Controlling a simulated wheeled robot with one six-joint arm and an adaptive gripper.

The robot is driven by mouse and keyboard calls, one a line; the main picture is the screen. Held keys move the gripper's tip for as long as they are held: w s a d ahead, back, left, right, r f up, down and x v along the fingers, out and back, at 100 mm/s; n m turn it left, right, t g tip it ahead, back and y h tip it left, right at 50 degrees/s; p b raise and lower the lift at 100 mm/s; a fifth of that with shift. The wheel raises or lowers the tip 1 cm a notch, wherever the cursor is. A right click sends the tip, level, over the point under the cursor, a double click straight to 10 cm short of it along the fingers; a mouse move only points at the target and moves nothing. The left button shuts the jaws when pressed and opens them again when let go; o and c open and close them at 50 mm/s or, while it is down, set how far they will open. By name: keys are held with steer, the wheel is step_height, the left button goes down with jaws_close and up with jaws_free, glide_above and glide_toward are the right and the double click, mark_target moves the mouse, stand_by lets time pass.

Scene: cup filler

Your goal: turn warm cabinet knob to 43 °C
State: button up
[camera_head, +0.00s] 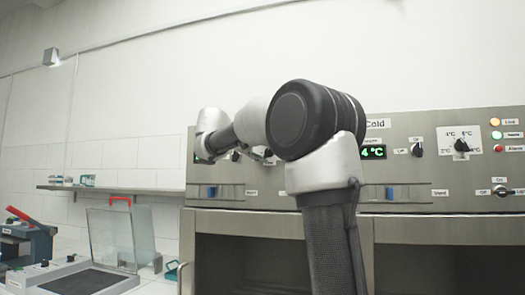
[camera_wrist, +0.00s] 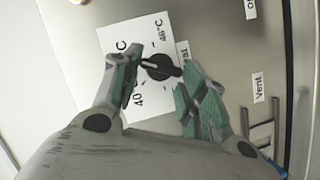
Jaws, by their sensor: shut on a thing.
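The warm cabinet knob (camera_wrist: 159,66) is black and sits on a white dial plate (camera_wrist: 115,38) in the wrist view. The plate shows "46°C" and a partly covered "40" mark. My gripper (camera_wrist: 161,68) has its green-padded fingers on either side of the knob and is shut on it. The fingers cover parts of the dial, and I cannot read the knob's exact setting. In the head view my arm reaches to the left part of the steel panel (camera_head: 270,190) and hides the knob and any warm display.
On the right of the panel are a green "4 °C" display (camera_head: 373,152), the cold dial knob (camera_head: 461,145) and several lamps and switches. A glass-lidded box (camera_head: 113,237) stands at the left. A wall shelf (camera_head: 110,189) holds small items.

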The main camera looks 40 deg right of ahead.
stand_by(0.4)
steer(key=o, duration=1)
steer(key=v, duration=1.2)
